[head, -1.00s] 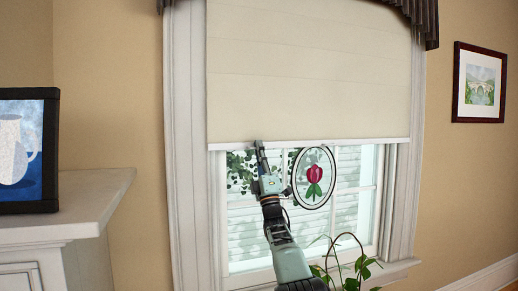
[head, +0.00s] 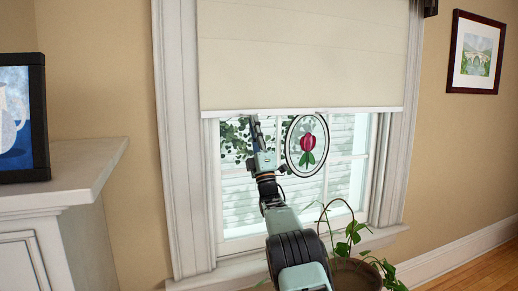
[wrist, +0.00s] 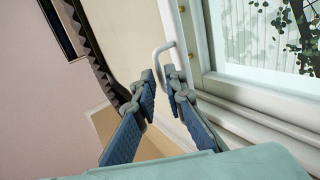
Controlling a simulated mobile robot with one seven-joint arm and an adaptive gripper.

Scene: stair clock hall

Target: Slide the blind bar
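The blind bar (head: 330,109) is the white strip along the bottom edge of the cream blind (head: 300,55), part-way down the window. In the head view my gripper (head: 254,119) is at the left part of the bar, with its tips at or just below its lower edge. In the wrist view my gripper (wrist: 163,88) is open, with a gap between its two blue-grey fingers. I cannot tell whether the handle's near end lies between the tips.
A stained-glass tulip disc (head: 306,146) hangs at the window, right of my gripper. A potted plant (head: 357,272) stands below, close to my arm. A white mantel (head: 85,168) with a framed picture (head: 18,120) is at left. The dark scalloped valance (wrist: 90,45) shows in the wrist view.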

